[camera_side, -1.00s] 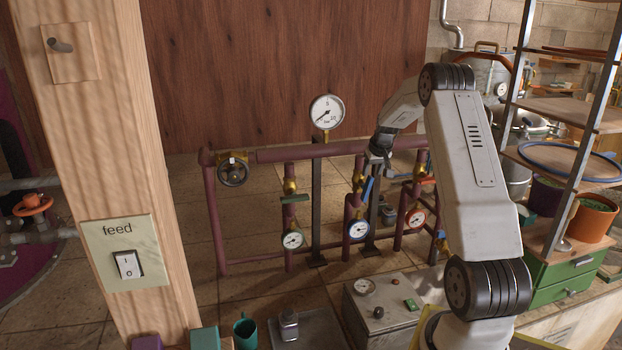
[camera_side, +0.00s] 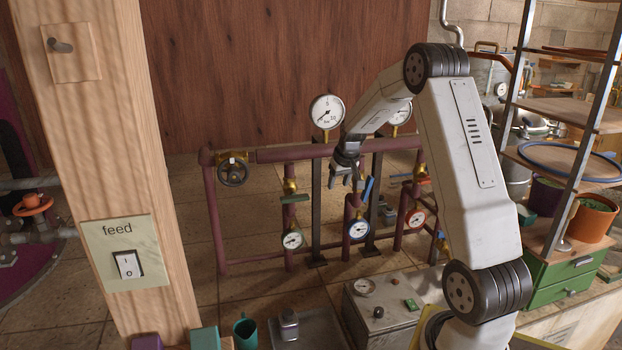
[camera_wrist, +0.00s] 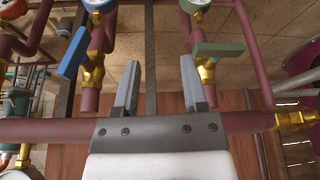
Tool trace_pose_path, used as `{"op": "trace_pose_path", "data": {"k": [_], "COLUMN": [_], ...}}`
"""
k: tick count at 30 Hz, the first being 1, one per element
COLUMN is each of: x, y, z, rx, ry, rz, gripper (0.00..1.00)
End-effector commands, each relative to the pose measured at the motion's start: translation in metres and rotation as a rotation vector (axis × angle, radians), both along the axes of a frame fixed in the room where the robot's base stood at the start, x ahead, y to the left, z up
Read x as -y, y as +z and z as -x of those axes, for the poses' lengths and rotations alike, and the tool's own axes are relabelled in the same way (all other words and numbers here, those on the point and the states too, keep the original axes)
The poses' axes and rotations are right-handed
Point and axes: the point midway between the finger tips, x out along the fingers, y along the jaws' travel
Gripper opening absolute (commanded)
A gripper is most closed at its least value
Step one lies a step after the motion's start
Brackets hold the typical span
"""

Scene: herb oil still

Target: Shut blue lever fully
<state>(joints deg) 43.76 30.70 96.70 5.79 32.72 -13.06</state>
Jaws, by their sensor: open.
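The blue lever (camera_side: 369,188) sits on a brass valve of a maroon vertical pipe, above a blue-rimmed gauge. In the side view it stands steeply tilted, leaning right at the top. In the wrist view the blue lever (camera_wrist: 74,54) lies slantwise to the left of its brass valve (camera_wrist: 92,72). My gripper (camera_side: 346,179) is open and empty, just left of the blue lever in the side view. In the wrist view my gripper's fingers (camera_wrist: 160,66) are apart, between the blue lever and a green lever (camera_wrist: 218,50), touching neither as far as I see.
The green lever (camera_side: 295,198) is on the pipe to the left, and a red lever (camera_side: 427,181) is on the pipe to the right. A maroon horizontal pipe (camera_side: 290,153) runs above them. A dark post with a large gauge (camera_side: 327,111) stands close left of my gripper.

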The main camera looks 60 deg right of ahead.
Motion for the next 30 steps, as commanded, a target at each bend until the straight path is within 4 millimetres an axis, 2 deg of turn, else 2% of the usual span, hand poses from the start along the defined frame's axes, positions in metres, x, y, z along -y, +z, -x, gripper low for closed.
{"op": "trace_pose_path", "data": {"k": [15,30], "x": [-0.073,-0.142], "y": [-0.001,-0.004], "z": [-0.012,-0.01], "rx": [-0.016,-0.036], "ry": [0.099,0.196], "rz": [-0.011,-0.02], "gripper": [0.55,0.55]}}
